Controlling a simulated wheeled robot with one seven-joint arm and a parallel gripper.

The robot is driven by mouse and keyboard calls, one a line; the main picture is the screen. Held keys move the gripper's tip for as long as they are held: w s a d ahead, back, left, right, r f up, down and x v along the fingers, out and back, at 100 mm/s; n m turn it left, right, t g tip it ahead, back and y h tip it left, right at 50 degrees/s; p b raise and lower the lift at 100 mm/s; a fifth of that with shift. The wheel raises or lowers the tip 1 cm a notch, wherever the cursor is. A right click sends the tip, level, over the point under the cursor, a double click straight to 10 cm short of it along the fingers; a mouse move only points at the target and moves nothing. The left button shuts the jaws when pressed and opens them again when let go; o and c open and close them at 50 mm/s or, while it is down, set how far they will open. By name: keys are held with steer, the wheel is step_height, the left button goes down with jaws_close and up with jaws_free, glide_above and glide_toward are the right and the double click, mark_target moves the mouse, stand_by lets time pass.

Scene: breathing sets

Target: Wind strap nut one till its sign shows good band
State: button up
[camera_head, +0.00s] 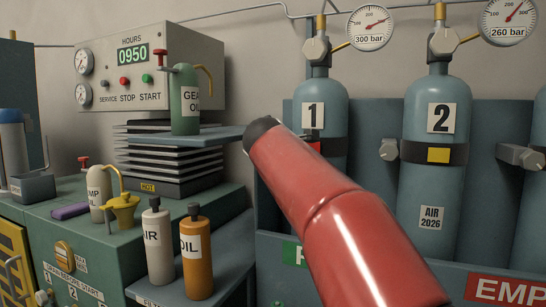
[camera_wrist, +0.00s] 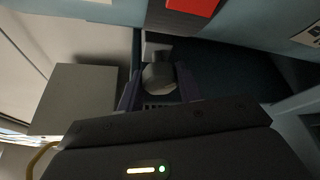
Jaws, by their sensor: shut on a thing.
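Bottle one (camera_head: 320,95) stands at the rack with a dark strap; my red arm covers part of it. The strap's sign (camera_head: 314,147) is red where it shows, and it is also red in the wrist view (camera_wrist: 193,6). Strap nut one (camera_wrist: 158,76) is a grey knob in the wrist view, on a block beside the strap. My gripper (camera_wrist: 158,88) has one finger on each side of the nut and is shut on it. In the head view my arm hides the nut and the fingers.
Bottle two (camera_head: 430,100) stands to the right, with a yellow strap sign (camera_head: 438,155) and its own grey nut (camera_head: 389,149). Another nut (camera_head: 520,157) is further right. A shelf with a green gear oil can (camera_head: 186,100) is left of my arm. Two small bottles stand lower left.

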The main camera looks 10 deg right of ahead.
steer(key=m+b, duration=0.1)
steer(key=b, duration=0.1)
steer(key=shift+f+m+t+b, duration=0.35)
steer(key=shift+m+t, duration=0.05)
steer(key=shift+r+m+t+b, duration=0.15)
steer(key=shift+m+t+b, duration=0.15)
steer(key=shift+m+b, duration=0.75)
steer(key=o, duration=0.7)
steer(key=shift+r, duration=0.1)
steer(key=b+v, duration=0.2)
steer(key=v, duration=0.5)
steer(key=shift+s, duration=0.4)
